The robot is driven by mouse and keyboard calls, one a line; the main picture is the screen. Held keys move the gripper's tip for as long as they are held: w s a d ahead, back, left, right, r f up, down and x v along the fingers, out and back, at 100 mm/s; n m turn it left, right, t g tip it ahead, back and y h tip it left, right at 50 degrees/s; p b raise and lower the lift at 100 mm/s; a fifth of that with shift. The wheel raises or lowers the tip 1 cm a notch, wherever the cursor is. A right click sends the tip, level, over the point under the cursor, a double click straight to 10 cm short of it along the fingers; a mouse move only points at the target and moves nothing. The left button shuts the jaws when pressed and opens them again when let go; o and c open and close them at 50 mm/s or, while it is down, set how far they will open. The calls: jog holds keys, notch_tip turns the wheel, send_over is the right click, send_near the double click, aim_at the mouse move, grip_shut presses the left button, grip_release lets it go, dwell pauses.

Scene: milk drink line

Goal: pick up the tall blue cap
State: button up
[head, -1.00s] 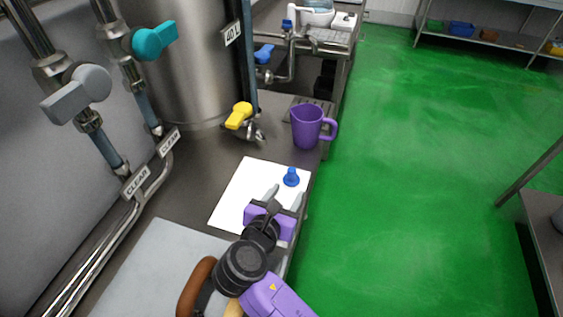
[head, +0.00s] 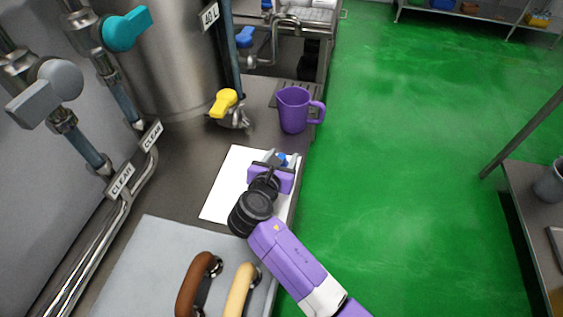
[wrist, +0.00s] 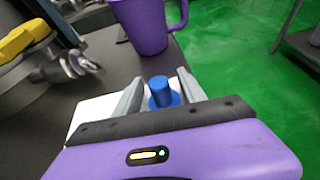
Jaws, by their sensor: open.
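The tall blue cap (wrist: 160,92) stands upright on a white sheet (wrist: 88,112), with a wide base and a narrower top. In the wrist view it sits between the two open fingers of my gripper (wrist: 160,90), with a gap to each side. In the head view my gripper (head: 281,157) is over the far right part of the sheet (head: 226,185), and the cap (head: 282,158) shows only partly between the fingers. Whether the fingers are low enough to be level with the cap is hard to tell.
A purple jug (head: 293,110) stands just beyond the sheet. A yellow-handled tap (head: 224,103) sticks out from the steel tank (head: 165,60) at the left. A grey lid with brown and cream handles (head: 150,265) lies nearer. The counter's right edge drops to green floor.

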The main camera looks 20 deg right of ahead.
jog(key=shift+x, duration=1.25)
grip_shut()
jog(key=shift+r, duration=0.15)
